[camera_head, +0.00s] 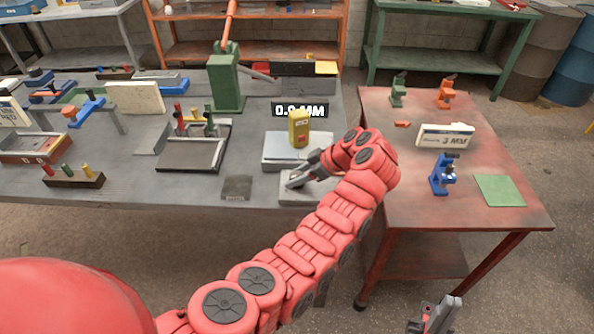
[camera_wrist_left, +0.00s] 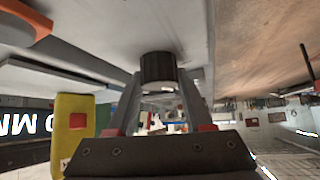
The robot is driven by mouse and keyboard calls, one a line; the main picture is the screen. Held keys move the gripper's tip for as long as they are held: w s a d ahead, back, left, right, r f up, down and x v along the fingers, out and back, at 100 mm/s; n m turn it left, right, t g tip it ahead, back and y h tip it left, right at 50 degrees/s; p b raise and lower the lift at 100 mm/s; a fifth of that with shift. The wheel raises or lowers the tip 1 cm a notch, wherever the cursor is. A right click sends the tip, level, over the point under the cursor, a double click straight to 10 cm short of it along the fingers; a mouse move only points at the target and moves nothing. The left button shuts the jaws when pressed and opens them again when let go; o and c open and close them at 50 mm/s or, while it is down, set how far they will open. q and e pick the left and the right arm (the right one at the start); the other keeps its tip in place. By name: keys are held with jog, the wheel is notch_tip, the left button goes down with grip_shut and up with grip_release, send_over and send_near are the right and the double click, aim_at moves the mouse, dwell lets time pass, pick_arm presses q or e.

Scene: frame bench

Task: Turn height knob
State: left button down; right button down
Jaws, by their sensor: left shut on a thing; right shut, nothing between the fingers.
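The height knob (camera_wrist_left: 158,66) is a dark ribbed cylinder with a paler end, seen in the left wrist view between my fingers. My left gripper (camera_head: 296,182) is shut on it at the front of a light grey bench device (camera_head: 285,150), and hides the knob in the head view. The device carries a yellow block (camera_head: 299,128), which also shows in the left wrist view (camera_wrist_left: 70,130). A black display (camera_head: 300,110) above it shows a reading in MM that looks like 0.0. My right gripper (camera_head: 437,316) is shut and empty at the bottom, away from the benches.
A green press (camera_head: 225,80) and a dark tray fixture (camera_head: 192,150) stand left of the device. A small dark plate (camera_head: 237,187) lies near the front edge.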

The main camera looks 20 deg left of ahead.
pick_arm(q)
jog(key=shift+n+g, duration=0.3)
jog(key=shift+n, duration=0.1)
jog(key=shift+c, duration=1.5)
grip_release()
